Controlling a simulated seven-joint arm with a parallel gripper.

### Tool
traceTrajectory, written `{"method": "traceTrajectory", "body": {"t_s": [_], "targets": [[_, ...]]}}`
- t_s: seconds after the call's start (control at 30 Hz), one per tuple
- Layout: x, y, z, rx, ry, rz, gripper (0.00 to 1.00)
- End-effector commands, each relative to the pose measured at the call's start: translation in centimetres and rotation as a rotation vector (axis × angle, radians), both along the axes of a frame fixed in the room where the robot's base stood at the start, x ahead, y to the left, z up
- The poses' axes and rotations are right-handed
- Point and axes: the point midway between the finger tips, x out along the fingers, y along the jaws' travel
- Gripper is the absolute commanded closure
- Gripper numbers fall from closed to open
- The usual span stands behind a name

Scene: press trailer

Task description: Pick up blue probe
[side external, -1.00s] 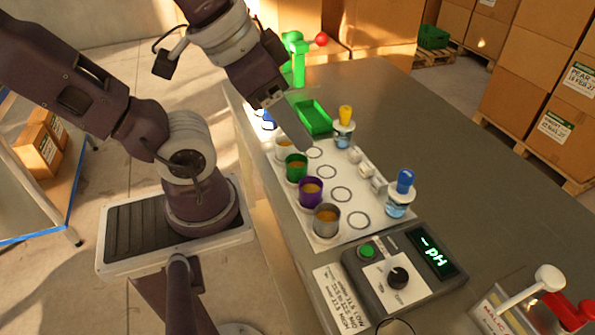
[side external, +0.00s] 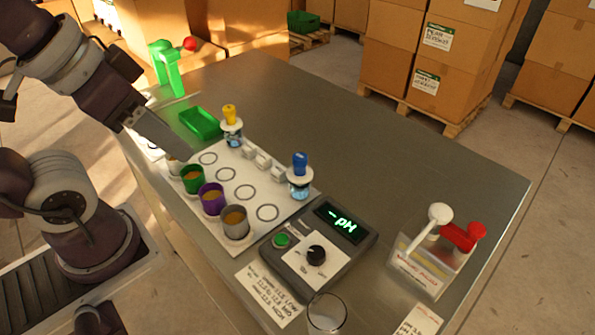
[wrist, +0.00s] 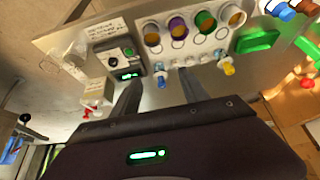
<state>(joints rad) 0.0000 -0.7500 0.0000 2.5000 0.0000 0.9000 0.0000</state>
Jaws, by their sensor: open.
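The blue probe (side external: 300,162) stands upright in a small glass of bluish liquid at the right edge of the white board. It also shows in the wrist view (wrist: 161,78), between the directions of my two fingers but farther off. My gripper (side external: 186,156) is in the air near the green cup, to the left of the blue probe and apart from it. In the wrist view my gripper (wrist: 160,80) has its fingers spread with nothing held between them.
A yellow probe (side external: 231,115) stands in another glass farther back. Green (side external: 193,180), purple (side external: 212,199) and grey (side external: 235,222) cups line the white board's left side. A pH meter (side external: 318,252) sits in front. A green tray (side external: 200,123) lies behind.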

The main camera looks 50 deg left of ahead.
Motion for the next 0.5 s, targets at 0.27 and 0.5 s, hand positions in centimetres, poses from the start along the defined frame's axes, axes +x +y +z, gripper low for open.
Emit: {"method": "traceTrajectory", "body": {"t_s": [0.27,0.5], "targets": [[0.0,0.0,0.0,0.0,0.0,0.0,0.46],[3.6,-0.4,1.1,-0.183,0.091,0.31,0.46]]}}
